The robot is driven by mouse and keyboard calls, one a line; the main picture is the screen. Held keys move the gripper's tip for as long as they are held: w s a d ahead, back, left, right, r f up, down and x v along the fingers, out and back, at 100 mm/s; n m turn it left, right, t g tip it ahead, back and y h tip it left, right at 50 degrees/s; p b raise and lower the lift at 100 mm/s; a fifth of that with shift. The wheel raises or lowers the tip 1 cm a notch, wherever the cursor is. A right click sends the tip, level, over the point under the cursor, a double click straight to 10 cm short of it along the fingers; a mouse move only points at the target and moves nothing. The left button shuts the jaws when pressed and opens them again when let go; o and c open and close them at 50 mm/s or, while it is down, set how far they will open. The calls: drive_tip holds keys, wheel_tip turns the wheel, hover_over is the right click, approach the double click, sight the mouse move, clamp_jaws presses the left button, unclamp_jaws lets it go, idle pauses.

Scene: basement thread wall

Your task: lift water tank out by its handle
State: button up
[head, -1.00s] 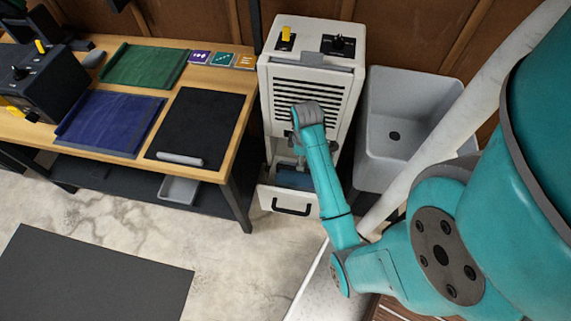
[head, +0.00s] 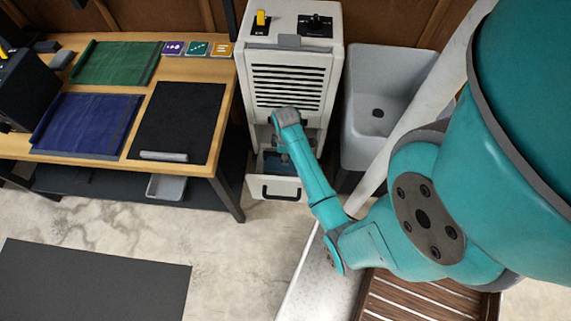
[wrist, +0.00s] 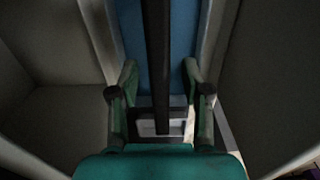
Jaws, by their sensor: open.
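The water tank (head: 257,186) has a white front with a black pull. It sits low in the white cabinet (head: 290,78), pulled partly forward, and its blue inside (wrist: 185,25) shows from above. A dark bar (wrist: 157,55), seemingly the tank's handle, runs lengthwise over the blue in the wrist view. My gripper (wrist: 159,80) is open, with one finger on each side of the bar. I see gaps between the fingers and the bar. In the head view my arm hides part of the cabinet opening, and the fingertips are not clear there.
A grey sink (head: 365,95) stands close on the cabinet's right. A wooden table (head: 222,115) with green, blue and black mats stands on its left. Pale cabinet walls flank my gripper closely in the wrist view.

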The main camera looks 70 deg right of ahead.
drive_tip(key=shift+f, duration=0.3)
clamp_jaws()
drive_tip(key=shift+r, duration=0.1)
